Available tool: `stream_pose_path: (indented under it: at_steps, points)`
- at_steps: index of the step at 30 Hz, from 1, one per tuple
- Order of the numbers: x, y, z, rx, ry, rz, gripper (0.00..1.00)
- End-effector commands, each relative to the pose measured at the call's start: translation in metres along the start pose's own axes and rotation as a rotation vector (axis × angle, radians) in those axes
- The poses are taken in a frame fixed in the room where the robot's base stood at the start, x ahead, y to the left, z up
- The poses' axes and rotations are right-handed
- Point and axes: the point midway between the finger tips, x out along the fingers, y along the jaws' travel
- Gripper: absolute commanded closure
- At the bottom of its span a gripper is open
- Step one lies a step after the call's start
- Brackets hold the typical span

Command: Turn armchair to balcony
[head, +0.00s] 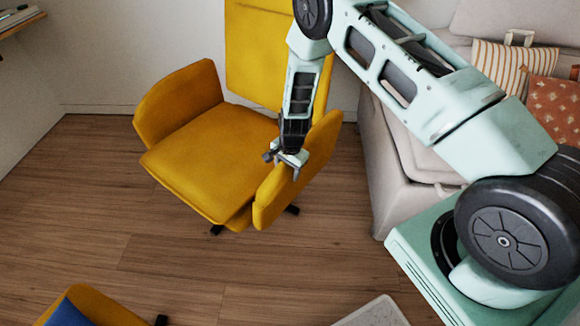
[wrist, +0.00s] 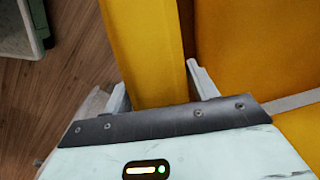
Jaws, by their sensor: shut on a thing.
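The yellow armchair (head: 205,150) stands on the wooden floor in the upper middle of the head view, on a dark swivel base. Its seat opens toward the lower left. My gripper (head: 290,168) is at the armrest nearer to me, on the chair's right side. In the wrist view, my gripper (wrist: 160,88) has one finger on each side of the yellow armrest (wrist: 145,50) and is shut on it. The seat shows beside it on the right. No balcony can be made out in either view.
A pale sofa (head: 405,185) with striped (head: 500,65) and rust-coloured (head: 553,105) cushions stands close on the right. Another yellow seat (head: 90,308) with a blue cushion is at the bottom left. A pale tabletop (head: 375,312) shows at the bottom edge. Floor left of the armchair is clear.

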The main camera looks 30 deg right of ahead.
Motion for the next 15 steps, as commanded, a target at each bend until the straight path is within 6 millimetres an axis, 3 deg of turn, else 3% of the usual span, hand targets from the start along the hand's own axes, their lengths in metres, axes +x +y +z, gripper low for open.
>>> stream_pose_path:
  at_steps: [6,7,9,15]
  points:
    - [0.0004,0.002,0.0012,0.0,-0.004,0.005,0.83]
    - [0.0004,0.0019,0.0011,0.0,-0.004,0.005,0.34]
    - [0.0003,0.0015,0.0009,0.0,-0.003,0.004,0.2]
    - [0.0002,0.0007,0.0005,-0.001,-0.002,0.002,0.2]
